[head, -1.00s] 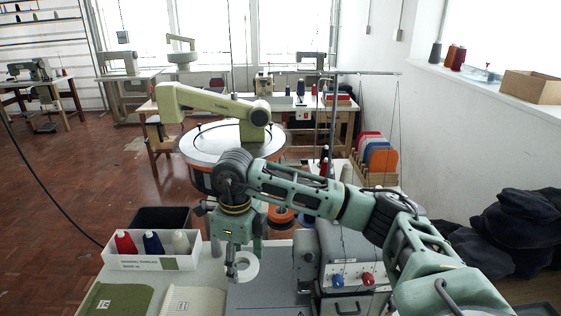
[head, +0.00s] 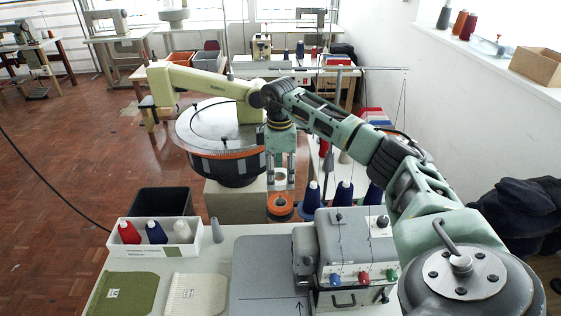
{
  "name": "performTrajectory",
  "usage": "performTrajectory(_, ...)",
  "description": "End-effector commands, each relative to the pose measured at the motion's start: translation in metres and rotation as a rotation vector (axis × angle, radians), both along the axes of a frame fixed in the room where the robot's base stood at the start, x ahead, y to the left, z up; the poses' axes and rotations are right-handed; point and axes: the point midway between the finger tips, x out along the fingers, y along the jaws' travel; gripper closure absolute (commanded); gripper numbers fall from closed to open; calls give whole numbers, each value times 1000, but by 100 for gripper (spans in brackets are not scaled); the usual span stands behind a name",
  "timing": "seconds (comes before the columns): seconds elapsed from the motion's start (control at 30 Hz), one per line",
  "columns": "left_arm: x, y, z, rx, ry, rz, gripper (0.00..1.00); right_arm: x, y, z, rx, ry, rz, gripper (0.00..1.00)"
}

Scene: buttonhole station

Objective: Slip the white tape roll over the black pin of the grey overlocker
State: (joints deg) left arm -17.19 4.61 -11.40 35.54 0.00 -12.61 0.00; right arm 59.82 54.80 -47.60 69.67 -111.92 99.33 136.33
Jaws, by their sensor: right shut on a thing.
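My right gripper (head: 281,187) points down behind the grey overlocker (head: 345,245), to the left of its blue thread cones. It is shut on the white tape roll (head: 280,174), which shows as a pale ring between the fingers. An orange roll (head: 280,208) sits just below the fingertips. I cannot make out the black pin; the gripper and the rolls cover that area. I cannot tell whether the white roll touches anything below it. My left gripper is not in view.
Blue thread cones (head: 343,196) stand close to the right of my right gripper. A white box (head: 152,242) with red, blue and white cones stands at the left, with a grey cone (head: 216,231) beside it. A round machine (head: 228,165) stands behind.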

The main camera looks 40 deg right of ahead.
Motion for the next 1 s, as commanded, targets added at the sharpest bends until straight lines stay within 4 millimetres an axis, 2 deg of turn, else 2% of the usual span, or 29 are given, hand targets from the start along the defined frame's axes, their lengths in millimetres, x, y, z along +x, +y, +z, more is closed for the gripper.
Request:
performTrajectory(0.1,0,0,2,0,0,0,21,0,-4,1,0,0,-61,63)
performTrajectory(0.37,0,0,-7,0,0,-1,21,0,-4,-8,0,0,-66,63)
performTrajectory(1.0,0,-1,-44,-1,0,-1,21,-1,-4,-52,0,2,-63,63)
